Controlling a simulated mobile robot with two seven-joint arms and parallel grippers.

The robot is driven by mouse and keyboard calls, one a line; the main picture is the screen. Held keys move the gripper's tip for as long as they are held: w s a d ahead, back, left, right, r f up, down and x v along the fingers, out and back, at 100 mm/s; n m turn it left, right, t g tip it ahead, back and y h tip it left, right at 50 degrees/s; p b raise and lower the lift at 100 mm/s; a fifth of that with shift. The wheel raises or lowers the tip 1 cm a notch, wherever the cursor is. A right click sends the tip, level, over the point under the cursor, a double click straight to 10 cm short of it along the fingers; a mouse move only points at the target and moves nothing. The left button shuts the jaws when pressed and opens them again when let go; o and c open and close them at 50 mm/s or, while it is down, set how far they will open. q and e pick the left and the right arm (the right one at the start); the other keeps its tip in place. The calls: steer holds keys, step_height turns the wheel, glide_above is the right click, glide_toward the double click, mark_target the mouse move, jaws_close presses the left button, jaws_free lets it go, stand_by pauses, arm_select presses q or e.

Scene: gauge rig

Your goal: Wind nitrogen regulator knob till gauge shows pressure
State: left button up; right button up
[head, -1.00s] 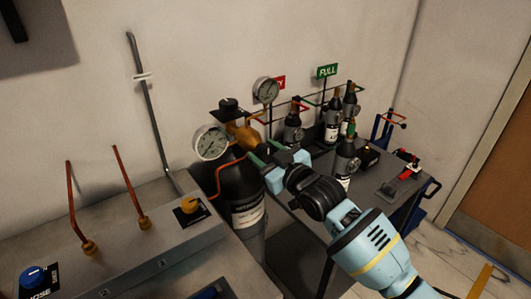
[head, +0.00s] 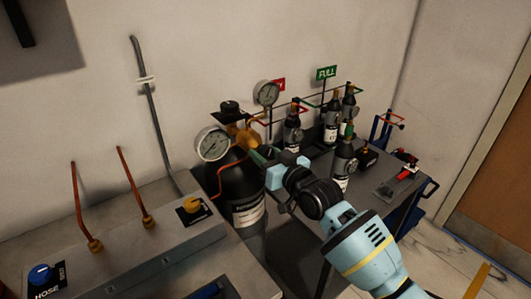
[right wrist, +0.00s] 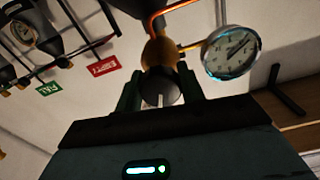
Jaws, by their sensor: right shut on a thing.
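The nitrogen regulator is a brass body (head: 243,135) on top of a large black cylinder (head: 236,182). A round white gauge (head: 212,144) sits at its left and a second one (head: 266,93) above right. My right gripper (head: 258,155) reaches the front of the regulator. In the right wrist view its two green fingers (right wrist: 160,92) are shut on the dark round knob (right wrist: 161,90), one on each side. A gauge (right wrist: 231,52) shows there with a dark needle, its numbers too small to read. In the head view the hand hides the knob. My left gripper is not in view.
A grey bench panel (head: 130,262) with a yellow knob (head: 192,205), a blue knob (head: 40,273) and copper tubes stands at left. Several small dark bottles stand on a cart (head: 385,195) at right, below a green FULL sign (head: 326,72).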

steer(key=m, duration=0.5)
steer(key=shift+p, duration=0.4)
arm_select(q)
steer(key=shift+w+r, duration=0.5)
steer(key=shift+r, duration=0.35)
arm_select(e)
steer(key=shift+s+a+m, duration=0.1)
steer(key=shift+m, duration=1.1)
steer(key=shift+f, duration=0.1)
steer(key=o, duration=1)
steer(key=shift+c, duration=0.2)
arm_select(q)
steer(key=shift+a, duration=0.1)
